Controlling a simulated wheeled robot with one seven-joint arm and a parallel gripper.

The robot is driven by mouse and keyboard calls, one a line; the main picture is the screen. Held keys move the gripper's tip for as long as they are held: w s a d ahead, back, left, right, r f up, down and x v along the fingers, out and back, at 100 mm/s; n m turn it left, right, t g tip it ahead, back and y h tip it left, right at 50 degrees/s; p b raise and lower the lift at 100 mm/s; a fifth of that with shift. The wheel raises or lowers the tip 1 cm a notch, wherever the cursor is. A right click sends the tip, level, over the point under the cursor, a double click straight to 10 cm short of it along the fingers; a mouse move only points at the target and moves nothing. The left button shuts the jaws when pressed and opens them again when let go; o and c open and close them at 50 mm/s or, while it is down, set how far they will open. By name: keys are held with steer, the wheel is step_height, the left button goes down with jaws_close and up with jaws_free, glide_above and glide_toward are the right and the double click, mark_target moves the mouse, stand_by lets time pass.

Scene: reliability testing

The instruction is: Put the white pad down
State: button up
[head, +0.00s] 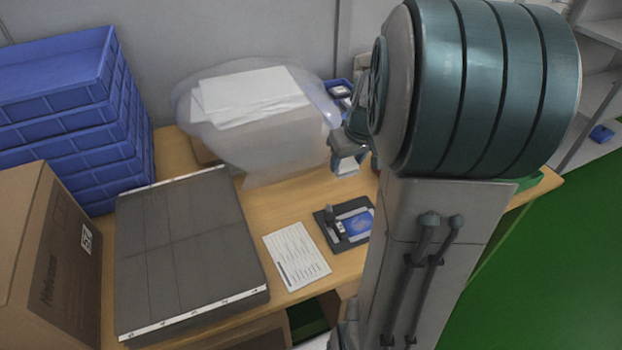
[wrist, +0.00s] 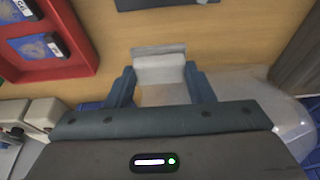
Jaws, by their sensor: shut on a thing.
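My gripper (head: 347,150) hangs above the wooden table, on the right of the large plastic bag in the head view. It is shut on the white pad (head: 346,168), a small pale block whose lower part shows beneath the fingers. In the wrist view the white pad (wrist: 160,70) sits between the two blue-grey fingers of my gripper (wrist: 161,80), with the wood surface behind it. The pad appears held above the table; the exact height is hard to tell.
A dark tray (head: 323,222) with a blue card and a printed sheet (head: 297,257) lie on the table (head: 215,158). A red tray (wrist: 84,68) holds dark packages. A filled plastic bag (head: 262,150), grey panel (head: 185,250), blue crates (head: 60,115) and carton (head: 50,260) occupy the left.

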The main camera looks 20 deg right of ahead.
steer(key=w+a+f, duration=0.1)
steer(key=a, duration=0.1)
steer(key=w+a+f, duration=0.3)
steer(key=a, duration=0.1)
steer(key=shift+w+f, duration=0.3)
steer(key=shift+w, duration=0.1)
steer(key=shift+a+f, duration=0.15)
steer(key=shift+f, duration=1.95)
steer(key=shift+f, duration=0.2)
steer(key=o, duration=1)
steer(key=shift+o, duration=0.2)
steer(key=shift+r, duration=0.15)
